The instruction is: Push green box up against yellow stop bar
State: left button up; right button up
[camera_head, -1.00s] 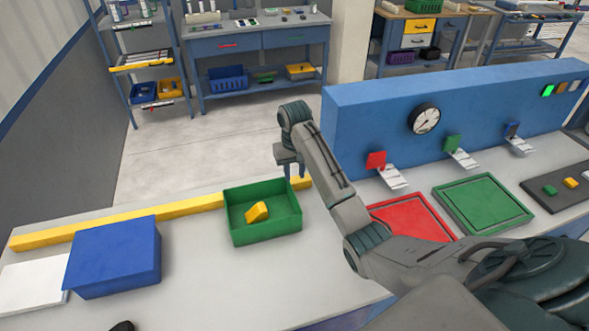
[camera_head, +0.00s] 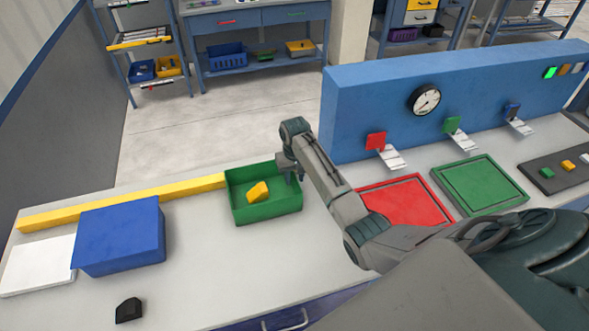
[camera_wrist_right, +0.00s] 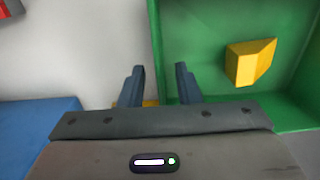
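The green box (camera_head: 262,211) is an open tray with a yellow block (camera_head: 258,192) inside. It stands in front of the right part of the yellow stop bar (camera_head: 130,202) and hides part of it. I cannot tell whether box and bar touch. My right gripper (camera_head: 290,178) is at the box's right rear corner. In the right wrist view, its fingers (camera_wrist_right: 158,85) are apart, with the edge of the green box (camera_wrist_right: 215,20) between them: one finger over the inside, the other outside. A strip of the stop bar (camera_wrist_right: 150,103) shows between them. My left gripper is out of view.
A blue box (camera_head: 120,238) stands left of the green box, beside a white plate (camera_head: 38,268). A small black piece (camera_head: 128,310) lies in front. A red pad (camera_head: 402,202) and blue panel (camera_head: 345,120) are to the right. The table in front of the green box is clear.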

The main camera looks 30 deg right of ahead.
grip_shut()
grip_release()
notch_tip(320, 180, up, 10)
jog(key=shift+f+b, duration=0.25)
jog(key=shift+b, duration=0.8)
jog(key=shift+r, duration=0.6)
jog(key=shift+s+f, duration=0.1)
